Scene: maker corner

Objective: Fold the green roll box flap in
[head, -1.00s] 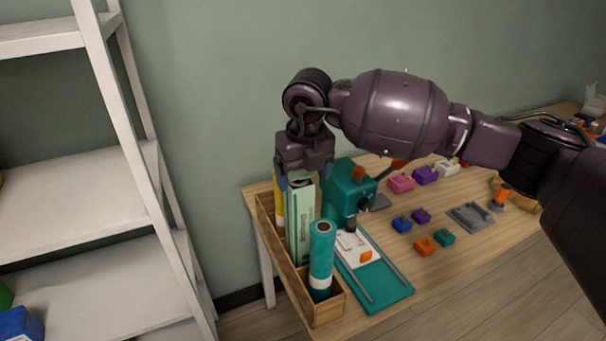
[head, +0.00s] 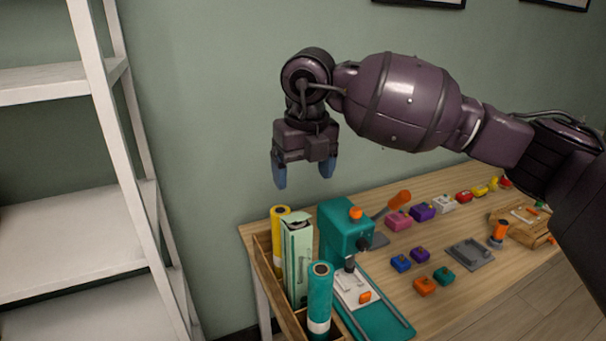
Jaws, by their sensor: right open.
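The pale green roll box (head: 298,265) stands upright in the wooden trough at the table's left end. Its top shows a dark gap with pale edges; I cannot tell clearly how the flap lies. My right gripper (head: 304,178) is open and empty, with its blue fingertips pointing down. It hangs above the box, apart from it. My left gripper is not in view.
A yellow roll (head: 279,228) stands behind the box and a teal roll (head: 319,300) in front, both in the wooden trough (head: 263,260). A teal press (head: 345,237) stands close on the right. Several small coloured blocks lie farther right. A white shelf (head: 100,120) stands left.

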